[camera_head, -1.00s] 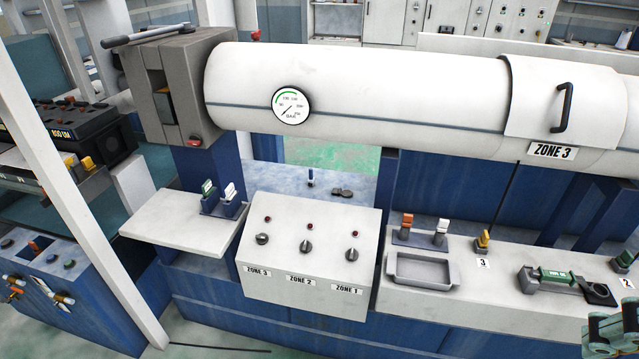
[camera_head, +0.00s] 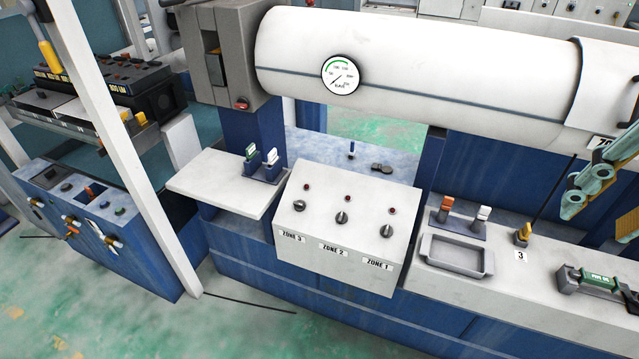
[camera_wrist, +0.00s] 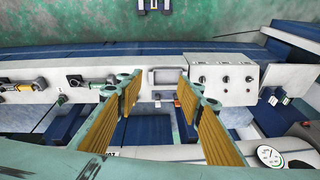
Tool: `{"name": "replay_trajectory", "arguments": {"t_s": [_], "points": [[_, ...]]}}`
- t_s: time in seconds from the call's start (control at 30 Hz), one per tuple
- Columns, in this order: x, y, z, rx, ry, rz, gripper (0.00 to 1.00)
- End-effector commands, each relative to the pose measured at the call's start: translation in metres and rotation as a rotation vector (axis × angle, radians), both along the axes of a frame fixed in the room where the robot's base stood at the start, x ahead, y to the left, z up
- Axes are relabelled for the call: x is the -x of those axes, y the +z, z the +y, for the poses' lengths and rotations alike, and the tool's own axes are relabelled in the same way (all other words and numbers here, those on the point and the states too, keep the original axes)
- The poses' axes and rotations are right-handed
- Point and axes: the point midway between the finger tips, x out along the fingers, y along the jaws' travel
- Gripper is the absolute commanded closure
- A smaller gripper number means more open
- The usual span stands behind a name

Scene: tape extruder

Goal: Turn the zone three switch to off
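The white control box (camera_head: 335,266) stands at the middle of the head view with three dark knobs and a small red lamp above each. The zone three switch (camera_head: 299,206) is the leftmost knob, above the ZONE 3 label (camera_head: 293,237). Its exact setting is too small to read. In the wrist view the box (camera_wrist: 224,72) is at the right, turned round, with the zone three switch (camera_wrist: 249,79) as its rightmost knob. My gripper (camera_head: 590,185) is at the right edge of the head view, well apart from the box. Its padded fingers (camera_wrist: 160,95) are spread and empty.
A shallow grey tray (camera_head: 455,262) and upright orange and white switches (camera_head: 465,222) are right of the box. A white shelf (camera_head: 215,185) with green and white switches is at its left. The large white barrel (camera_head: 430,65) with a gauge overhangs behind. Floor in front is free.

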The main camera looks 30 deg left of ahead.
Motion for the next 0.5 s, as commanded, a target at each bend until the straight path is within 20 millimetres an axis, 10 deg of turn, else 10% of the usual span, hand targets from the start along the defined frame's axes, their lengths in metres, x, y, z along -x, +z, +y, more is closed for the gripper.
{"name": "replay_trajectory", "arguments": {"t_s": [0.5], "points": [[-0.086,-0.014,0.069,-0.031,0.028,0.063,0.66]]}}
